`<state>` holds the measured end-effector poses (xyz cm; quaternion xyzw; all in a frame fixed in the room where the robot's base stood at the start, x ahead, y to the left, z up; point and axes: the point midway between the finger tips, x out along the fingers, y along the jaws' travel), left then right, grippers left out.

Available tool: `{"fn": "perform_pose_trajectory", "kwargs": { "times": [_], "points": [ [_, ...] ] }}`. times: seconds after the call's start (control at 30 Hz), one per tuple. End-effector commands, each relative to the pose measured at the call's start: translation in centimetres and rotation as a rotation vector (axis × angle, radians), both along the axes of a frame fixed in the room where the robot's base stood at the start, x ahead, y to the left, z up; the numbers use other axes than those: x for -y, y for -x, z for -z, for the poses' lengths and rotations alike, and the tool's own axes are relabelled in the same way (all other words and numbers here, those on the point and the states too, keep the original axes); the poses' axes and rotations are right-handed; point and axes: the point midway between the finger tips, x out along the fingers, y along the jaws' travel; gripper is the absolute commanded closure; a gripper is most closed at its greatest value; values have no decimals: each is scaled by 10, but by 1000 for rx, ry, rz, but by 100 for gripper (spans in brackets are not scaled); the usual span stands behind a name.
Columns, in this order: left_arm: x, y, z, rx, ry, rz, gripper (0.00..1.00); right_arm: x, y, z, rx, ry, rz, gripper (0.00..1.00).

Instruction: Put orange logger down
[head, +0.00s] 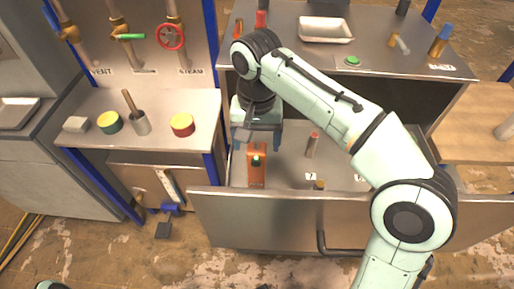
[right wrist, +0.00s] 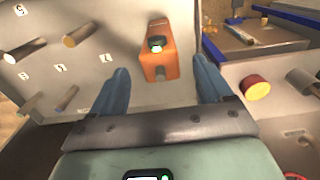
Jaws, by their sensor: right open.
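The orange logger (head: 256,172) is in the open drawer (head: 285,175), near its left end. It is a boxy orange case with a dark and green detail on it. My right gripper (head: 258,143) is just behind and above it in the head view. In the right wrist view the logger (right wrist: 158,55) shows between and beyond the two blue fingertips of the gripper (right wrist: 160,70). The fingers are spread, with a gap on both sides of the logger. Whether the logger touches the drawer floor is hard to tell. My left gripper is not visible.
Several cylinders, one of them (head: 312,145), stand in the drawer by number labels. The drawer's front panel (head: 270,222) rises before them. A side bench (head: 85,150) holds a yellow-green tin (head: 109,122) and a red-yellow tin (head: 182,124). A metal tray (head: 326,30) sits on the upper worktop.

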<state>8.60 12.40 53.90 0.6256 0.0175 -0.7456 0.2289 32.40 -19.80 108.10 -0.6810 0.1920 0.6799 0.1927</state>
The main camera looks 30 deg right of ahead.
Motion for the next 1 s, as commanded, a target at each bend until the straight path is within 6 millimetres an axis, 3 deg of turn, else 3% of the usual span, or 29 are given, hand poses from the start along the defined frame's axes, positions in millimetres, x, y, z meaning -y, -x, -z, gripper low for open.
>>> {"fn": "perform_pose_trajectory", "kwargs": {
  "times": [0.1, 0.3, 0.9, 1.0],
  "points": [
    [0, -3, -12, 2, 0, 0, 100, 0, -1, -27, 3, -1, 0, 21],
    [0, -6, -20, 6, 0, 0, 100, 0, 0, -51, 1, 1, -1, 21],
    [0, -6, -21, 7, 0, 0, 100, 0, 0, -55, -1, 0, -1, 21],
    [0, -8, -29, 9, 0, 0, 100, 0, -1, -63, 2, 0, 0, 21]
  ]
}}
